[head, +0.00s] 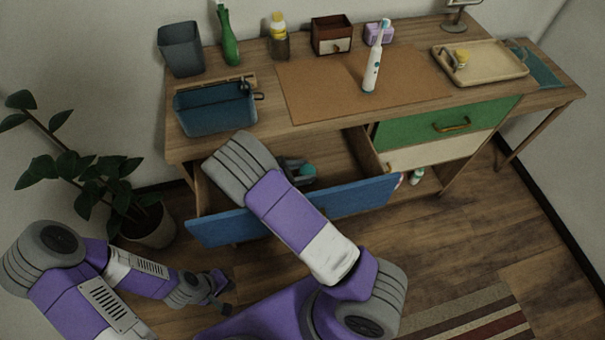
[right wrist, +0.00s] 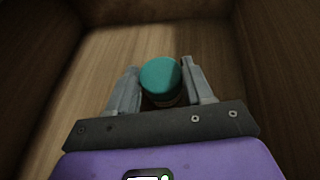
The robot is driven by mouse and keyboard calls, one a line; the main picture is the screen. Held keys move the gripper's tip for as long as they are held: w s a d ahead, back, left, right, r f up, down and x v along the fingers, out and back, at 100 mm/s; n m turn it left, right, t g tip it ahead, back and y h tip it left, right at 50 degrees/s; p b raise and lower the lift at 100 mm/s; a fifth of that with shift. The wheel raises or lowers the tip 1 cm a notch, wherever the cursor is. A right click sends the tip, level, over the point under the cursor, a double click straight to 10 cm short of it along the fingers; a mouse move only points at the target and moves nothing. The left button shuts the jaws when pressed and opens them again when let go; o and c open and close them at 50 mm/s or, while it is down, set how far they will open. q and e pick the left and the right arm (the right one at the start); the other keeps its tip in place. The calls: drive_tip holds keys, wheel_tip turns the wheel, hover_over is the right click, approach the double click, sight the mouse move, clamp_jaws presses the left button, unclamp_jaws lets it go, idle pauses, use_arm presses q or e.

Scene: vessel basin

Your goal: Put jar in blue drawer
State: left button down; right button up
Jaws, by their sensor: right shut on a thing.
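The blue drawer (head: 345,203) at the left of the desk is pulled open. A jar with a teal lid (head: 308,170) is inside the drawer space. In the right wrist view the jar (right wrist: 160,76) stands between the two grey fingers, its lid facing the camera, with the wooden drawer bottom behind it. My right gripper (head: 293,168) reaches down into the drawer and is shut on the jar (right wrist: 161,84). Whether the jar touches the drawer bottom is hard to tell. My left gripper (head: 222,291) hangs low over the floor at the left, away from the desk; its jaw opening is unclear.
A blue basin (head: 213,110) stands on the desk above the drawer. A green drawer (head: 440,125) and a cream drawer (head: 440,153) are shut at the right. A toothbrush (head: 374,62) stands upright on the brown mat (head: 320,92). A potted plant (head: 150,225) is at the left.

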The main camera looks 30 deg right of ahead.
drive_tip(key=shift+f, duration=0.35)
drive_tip(key=shift+f, duration=0.2)
drive_tip(key=o, duration=1.1)
drive_tip(key=shift+r, duration=0.1)
drive_tip(key=shift+r, duration=0.15)
drive_tip(key=p+v, duration=0.3)
drive_tip(key=v, duration=0.9)
